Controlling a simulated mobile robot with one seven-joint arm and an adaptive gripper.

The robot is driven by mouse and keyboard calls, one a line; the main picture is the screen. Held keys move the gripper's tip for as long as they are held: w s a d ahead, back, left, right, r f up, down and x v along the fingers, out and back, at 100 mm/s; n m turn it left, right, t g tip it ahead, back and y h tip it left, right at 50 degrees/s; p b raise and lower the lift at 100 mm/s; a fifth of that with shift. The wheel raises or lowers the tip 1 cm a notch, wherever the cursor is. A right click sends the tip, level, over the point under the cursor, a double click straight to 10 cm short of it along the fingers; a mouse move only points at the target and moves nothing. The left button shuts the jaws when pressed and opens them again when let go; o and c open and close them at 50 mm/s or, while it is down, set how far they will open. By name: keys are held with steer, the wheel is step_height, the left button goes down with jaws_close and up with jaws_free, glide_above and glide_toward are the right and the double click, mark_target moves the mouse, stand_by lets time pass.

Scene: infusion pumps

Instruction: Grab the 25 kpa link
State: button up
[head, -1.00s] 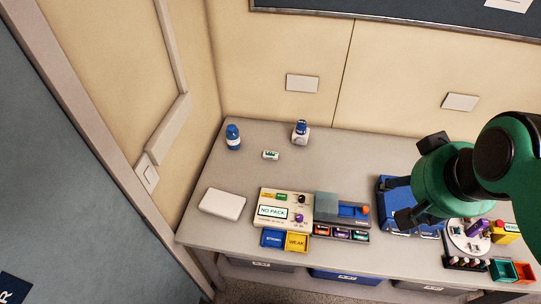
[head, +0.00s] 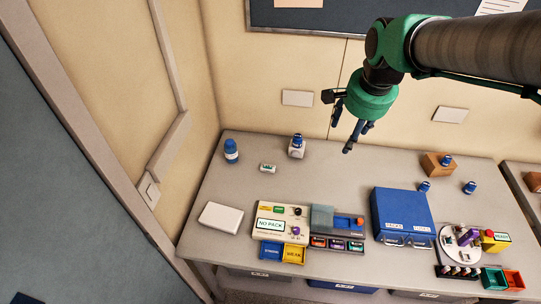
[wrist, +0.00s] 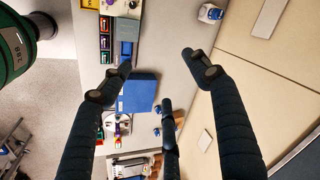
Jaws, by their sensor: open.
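My gripper (head: 350,130) is open and empty, raised above the back of the table near the wall. Its spread dark fingers also show in the wrist view (wrist: 160,76). No label reading 25 kPa is legible, so I cannot tell which piece is that link. Small coloured pieces sit in the slots of the grey module (head: 337,243) beside the "NO PACK" panel (head: 271,224). A white round tray (head: 447,243) at the right holds a purple piece (head: 467,237) and other small parts. My gripper is apart from all of these.
A blue two-drawer box (head: 403,212) stands between the module and the round tray. Blue-capped bottles (head: 231,151) (head: 297,146) stand at the back left.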

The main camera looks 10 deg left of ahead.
steer(key=w+a+f+m+g+p, duration=0.1)
steer(key=w+a+f+m+p, duration=0.2)
steer(key=w+a, duration=0.45)
steer(key=m+g+p, duration=0.2)
steer(key=m+p, duration=0.2)
steer(key=m, duration=0.4)
glide_above(266, 166)
step_height(266, 166, down, 28)
steer(key=shift+s+d+h, duration=0.15)
steer(key=shift+d+h, duration=0.05)
steer(key=shift+h, duration=0.1)
step_height(266, 166, down, 7)
steer(key=shift+r+p, duration=0.1)
steer(key=shift+p, duration=0.3)
steer(key=shift+f, duration=0.9)
steer(key=shift+a+f+p, duration=0.1)
steer(key=shift+f+p, duration=0.3)
steer(key=shift+f, duration=2.15)
